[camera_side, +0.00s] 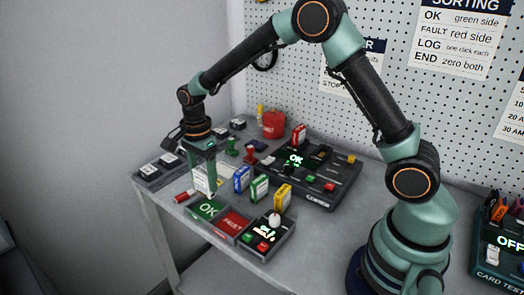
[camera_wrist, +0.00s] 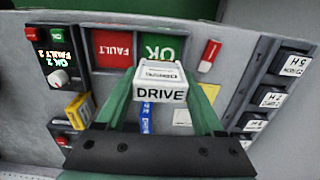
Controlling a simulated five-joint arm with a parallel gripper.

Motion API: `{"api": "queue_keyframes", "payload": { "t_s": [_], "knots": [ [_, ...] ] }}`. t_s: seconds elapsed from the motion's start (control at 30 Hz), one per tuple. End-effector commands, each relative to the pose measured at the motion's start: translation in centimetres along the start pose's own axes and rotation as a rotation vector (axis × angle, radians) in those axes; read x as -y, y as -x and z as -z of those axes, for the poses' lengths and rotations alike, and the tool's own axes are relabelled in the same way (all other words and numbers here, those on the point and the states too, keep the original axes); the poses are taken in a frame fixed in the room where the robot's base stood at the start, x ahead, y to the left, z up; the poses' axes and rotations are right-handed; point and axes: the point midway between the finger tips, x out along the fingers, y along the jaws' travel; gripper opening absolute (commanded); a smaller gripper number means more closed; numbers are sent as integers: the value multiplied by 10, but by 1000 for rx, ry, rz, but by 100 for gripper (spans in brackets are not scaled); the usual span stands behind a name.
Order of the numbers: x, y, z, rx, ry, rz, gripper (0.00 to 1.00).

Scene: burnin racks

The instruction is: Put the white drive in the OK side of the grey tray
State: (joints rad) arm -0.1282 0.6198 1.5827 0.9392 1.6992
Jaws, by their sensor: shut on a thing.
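The white drive (camera_wrist: 161,92), labelled DRIVE, is between the two green fingers of my gripper (camera_wrist: 162,100) in the wrist view, and the gripper is shut on it. In the side view my gripper (camera_side: 205,182) points down just behind the tray, with the white drive (camera_side: 199,183) partly hidden by a finger. The grey tray has a green OK side (camera_side: 208,208) and a red FAULT side (camera_side: 232,223). In the wrist view the drive overlaps the near edge of the OK side (camera_wrist: 163,46), with FAULT (camera_wrist: 118,47) to the left. Its exact height is unclear.
Blue (camera_side: 242,178), green (camera_side: 259,188) and yellow (camera_side: 282,197) drives stand right of my gripper. A counter box (camera_side: 267,236) with a white knob adjoins the tray. Dark labelled units (camera_wrist: 270,97) stand at the wrist view's right.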

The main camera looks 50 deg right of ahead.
Motion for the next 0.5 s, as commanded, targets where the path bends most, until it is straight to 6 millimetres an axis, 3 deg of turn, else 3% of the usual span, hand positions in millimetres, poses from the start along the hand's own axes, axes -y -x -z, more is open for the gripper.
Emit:
{"api": "queue_keyframes", "payload": {
  "t_s": [0.5],
  "knots": [
    [0, -55, 0, 0, -1, 0, 10]
  ]
}}
